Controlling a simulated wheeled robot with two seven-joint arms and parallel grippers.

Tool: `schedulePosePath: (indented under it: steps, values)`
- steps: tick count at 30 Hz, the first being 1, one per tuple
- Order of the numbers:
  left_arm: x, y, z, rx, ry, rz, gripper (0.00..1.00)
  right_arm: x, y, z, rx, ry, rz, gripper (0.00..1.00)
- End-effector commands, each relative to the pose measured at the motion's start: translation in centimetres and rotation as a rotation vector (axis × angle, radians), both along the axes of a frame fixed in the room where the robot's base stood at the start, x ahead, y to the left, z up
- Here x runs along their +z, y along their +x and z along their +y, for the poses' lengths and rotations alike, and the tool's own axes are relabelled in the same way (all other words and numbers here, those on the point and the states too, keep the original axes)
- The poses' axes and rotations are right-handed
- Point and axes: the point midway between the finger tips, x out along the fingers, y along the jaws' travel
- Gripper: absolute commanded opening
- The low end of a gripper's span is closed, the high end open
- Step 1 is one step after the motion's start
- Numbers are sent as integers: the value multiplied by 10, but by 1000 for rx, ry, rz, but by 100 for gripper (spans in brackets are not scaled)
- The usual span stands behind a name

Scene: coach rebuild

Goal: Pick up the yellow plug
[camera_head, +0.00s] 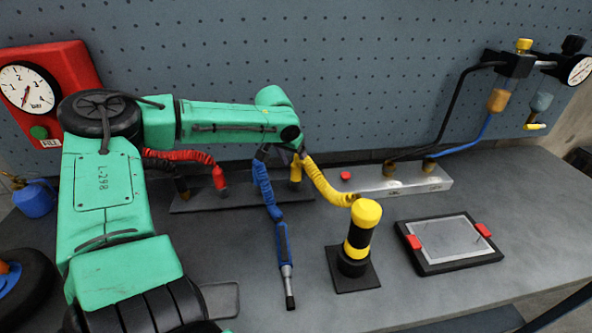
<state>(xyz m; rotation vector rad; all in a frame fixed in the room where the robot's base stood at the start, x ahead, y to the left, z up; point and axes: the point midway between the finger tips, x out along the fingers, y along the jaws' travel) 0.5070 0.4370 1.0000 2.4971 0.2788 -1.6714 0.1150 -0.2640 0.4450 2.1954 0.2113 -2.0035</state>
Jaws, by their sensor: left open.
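The yellow plug (360,228) is a yellow-and-black cylinder. It stands upright on a square black base (367,279) on the bench, right of centre. A coiled yellow hose (325,183) runs from its top back to a dark bar. My left gripper (279,153) is at the end of the green arm, behind and to the left of the plug, apart from it. Its jaws are open, with dark fingers partly seen in front of the hose ends. Nothing is seen held in it. My right gripper is out of view.
Red and black hoses join the dark bar (240,196) behind. A framed plate (450,243) with red clips lies to the right. A grey block (385,182) stands along the back.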

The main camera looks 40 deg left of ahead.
Motion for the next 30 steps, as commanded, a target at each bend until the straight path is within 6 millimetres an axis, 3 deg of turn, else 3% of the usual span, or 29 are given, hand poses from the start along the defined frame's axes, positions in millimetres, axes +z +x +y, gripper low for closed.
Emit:
schedulePosePath:
  steps: [4,11,15,17,26,30]
  values:
    - [-18,7,2,1,2,1,74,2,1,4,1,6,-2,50]
    - [-20,8,2,1,0,-1,74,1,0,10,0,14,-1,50]
    - [-20,8,2,1,-1,-1,20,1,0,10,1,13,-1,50]
    - [-20,8,2,1,0,-1,0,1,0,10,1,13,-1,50]
    - [-17,9,2,1,-1,-3,0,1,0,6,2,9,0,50]
    - [7,10,2,1,-1,-8,0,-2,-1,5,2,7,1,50]
